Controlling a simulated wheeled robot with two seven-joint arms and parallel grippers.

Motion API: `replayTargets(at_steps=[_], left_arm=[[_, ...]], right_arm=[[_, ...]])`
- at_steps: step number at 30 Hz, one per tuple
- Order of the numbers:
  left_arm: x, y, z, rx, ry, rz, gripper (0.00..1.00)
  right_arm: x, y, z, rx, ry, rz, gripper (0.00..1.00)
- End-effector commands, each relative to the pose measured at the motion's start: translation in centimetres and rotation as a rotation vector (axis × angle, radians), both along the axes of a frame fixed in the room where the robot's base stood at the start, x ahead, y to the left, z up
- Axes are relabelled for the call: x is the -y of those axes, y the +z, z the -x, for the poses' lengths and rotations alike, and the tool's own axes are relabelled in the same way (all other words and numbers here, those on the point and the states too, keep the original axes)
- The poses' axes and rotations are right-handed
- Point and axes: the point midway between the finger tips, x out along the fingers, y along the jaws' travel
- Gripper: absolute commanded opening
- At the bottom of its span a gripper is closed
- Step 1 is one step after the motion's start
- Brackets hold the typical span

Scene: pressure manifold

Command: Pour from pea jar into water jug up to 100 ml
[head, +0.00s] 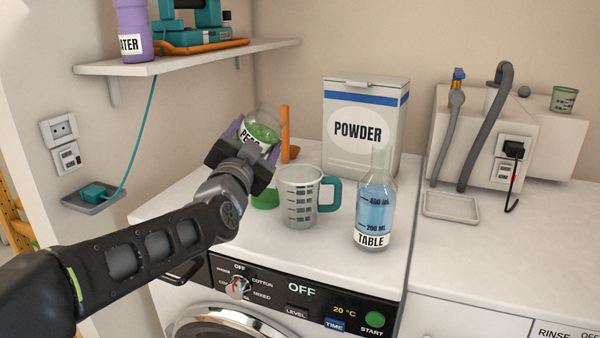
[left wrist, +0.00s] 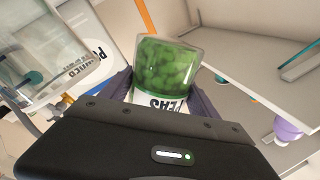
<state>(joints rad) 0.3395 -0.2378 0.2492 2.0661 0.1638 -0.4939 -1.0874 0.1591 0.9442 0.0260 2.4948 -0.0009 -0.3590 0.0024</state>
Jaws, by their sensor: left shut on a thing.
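The pea jar (head: 262,130) is clear glass with green peas and a white label. My left gripper (head: 240,146) is shut on it and holds it tilted in the air, above and left of the measuring jug. The jar also shows in the left wrist view (left wrist: 165,68), between the two fingers (left wrist: 158,95). The jug (head: 299,196) is clear with dark scale marks and a teal handle. It stands upright on the washing machine top, apart from the jar, and no peas are visible in it. My right gripper is not in view.
A green lid (head: 265,200) lies left of the jug. A bottle of blue liquid labelled TABLE (head: 375,205) stands right of it. A POWDER box (head: 364,125) stands behind. A shelf (head: 190,59) hangs at upper left. The washing machine's front left top is clear.

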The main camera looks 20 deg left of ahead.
Motion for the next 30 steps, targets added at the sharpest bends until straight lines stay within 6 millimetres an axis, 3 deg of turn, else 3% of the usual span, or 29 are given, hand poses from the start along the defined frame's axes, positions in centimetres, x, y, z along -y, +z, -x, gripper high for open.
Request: replayTargets(at_steps=[30], left_arm=[[-0.02,-0.13,0.05,0.003,0.002,-0.084,0.01]], right_arm=[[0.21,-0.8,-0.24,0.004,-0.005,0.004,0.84]])
